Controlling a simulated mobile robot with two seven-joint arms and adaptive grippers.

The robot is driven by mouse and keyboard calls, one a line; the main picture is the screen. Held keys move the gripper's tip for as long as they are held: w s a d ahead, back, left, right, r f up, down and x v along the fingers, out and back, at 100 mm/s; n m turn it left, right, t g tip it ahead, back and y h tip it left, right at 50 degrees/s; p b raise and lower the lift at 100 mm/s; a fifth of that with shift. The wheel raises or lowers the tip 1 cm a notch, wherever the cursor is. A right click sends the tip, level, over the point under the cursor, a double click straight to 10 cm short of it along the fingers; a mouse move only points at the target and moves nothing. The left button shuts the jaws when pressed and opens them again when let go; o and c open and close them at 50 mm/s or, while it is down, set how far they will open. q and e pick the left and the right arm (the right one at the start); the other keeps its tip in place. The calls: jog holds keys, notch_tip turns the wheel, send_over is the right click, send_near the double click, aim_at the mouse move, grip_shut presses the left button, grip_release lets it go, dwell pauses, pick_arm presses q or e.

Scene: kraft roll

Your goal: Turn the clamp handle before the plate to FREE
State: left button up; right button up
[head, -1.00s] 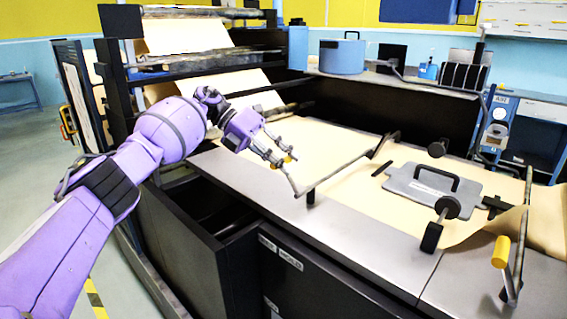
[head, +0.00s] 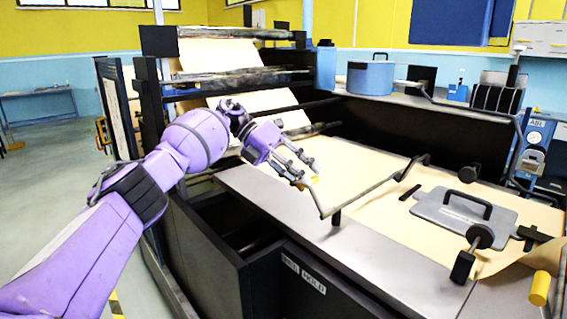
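The clamp handle (head: 322,205) is a thin grey crank bar at the table's front left, with a small yellow grip at its upper end. My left gripper (head: 314,173) is at that grip. Its two fingers look apart, with the yellow showing by the lower finger; I cannot tell whether they touch it. The grey plate (head: 434,210) with a black handle lies flat on the brown paper, right of the clamp bar. Two small labels (head: 314,283) are on the dark front below the clamp; one seems to read HOLD, the other is blurred. My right gripper is out of view.
A black knob on a stand (head: 480,237) is in front of the plate. Another yellow grip (head: 540,287) stands at the far right. A blue pot (head: 370,78) and a bottle (head: 326,66) are on the back shelf. An open dark bin (head: 228,225) is below my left arm.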

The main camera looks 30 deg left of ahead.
pick_arm(q)
jog(key=v, duration=0.9)
jog(key=shift+a, duration=0.2)
dwell(0.3)
